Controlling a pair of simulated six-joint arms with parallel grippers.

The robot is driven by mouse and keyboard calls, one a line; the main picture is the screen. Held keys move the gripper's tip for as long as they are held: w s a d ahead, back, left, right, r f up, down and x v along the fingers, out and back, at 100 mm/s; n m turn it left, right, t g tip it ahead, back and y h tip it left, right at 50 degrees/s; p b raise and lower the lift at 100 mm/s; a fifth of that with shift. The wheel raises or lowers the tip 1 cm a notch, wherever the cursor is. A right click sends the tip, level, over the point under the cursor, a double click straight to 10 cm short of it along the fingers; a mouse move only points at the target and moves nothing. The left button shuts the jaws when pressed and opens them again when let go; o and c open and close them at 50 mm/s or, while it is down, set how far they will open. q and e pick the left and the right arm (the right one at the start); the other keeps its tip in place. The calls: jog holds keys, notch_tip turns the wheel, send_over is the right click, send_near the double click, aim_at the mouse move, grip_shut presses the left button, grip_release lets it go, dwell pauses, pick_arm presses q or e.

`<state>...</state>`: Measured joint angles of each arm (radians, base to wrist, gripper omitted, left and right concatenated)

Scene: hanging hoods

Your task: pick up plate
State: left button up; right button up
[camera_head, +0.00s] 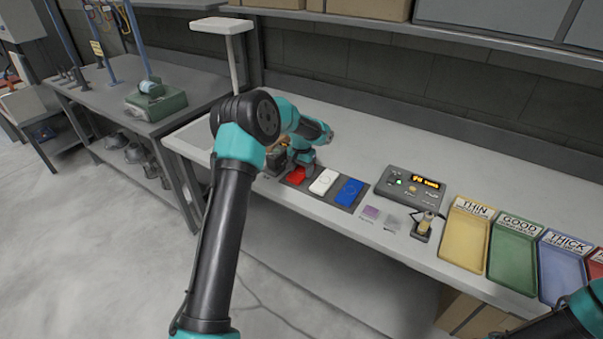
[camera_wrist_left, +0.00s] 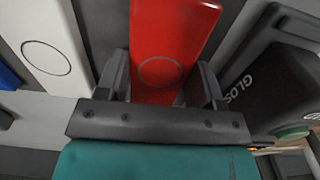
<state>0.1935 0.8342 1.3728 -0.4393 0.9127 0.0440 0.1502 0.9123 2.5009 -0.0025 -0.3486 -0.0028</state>
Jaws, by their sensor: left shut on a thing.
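A red plate (camera_head: 297,176) with a round outline lies in a dark holder on the bench, left of a white plate (camera_head: 323,182) and a blue plate (camera_head: 349,192). My left gripper (camera_head: 301,161) is above and behind it. In the left wrist view the red plate (camera_wrist_left: 175,35) runs between the two fingers of my left gripper (camera_wrist_left: 162,82), which is shut on it. The white plate (camera_wrist_left: 45,45) stands to the left there. Part of my right arm shows at the lower right, but its gripper does not.
A grey device with a lit display (camera_head: 409,189) and a small stand (camera_head: 427,226) are right of the plates. Yellow (camera_head: 465,236), green (camera_head: 513,254) and blue (camera_head: 563,268) trays line the bench's right end. A dark block (camera_wrist_left: 265,80) is close beside the left gripper.

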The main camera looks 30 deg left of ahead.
aim_at(302, 171)
pick_arm(q)
jog(key=shift+r, duration=0.1)
jog(key=shift+r, duration=1.75)
jog(key=s+d, duration=0.2)
jog(key=s, duration=0.2)
jog(key=s+d+r, duration=0.1)
jog(key=s+d, duration=0.2)
jog(key=s, duration=0.2)
jog(key=s+d, duration=0.3)
jog(key=s, duration=0.1)
jog(key=shift+s+d+r, duration=0.15)
jog(key=shift+s+d, duration=0.05)
jog(key=shift+s, duration=0.15)
jog(key=w+a+r+n, duration=0.1)
jog(key=w+r+n, duration=0.2)
jog(key=r+n, duration=0.4)
jog(key=shift+a+r+n, duration=0.2)
jog(key=shift+n, duration=0.7)
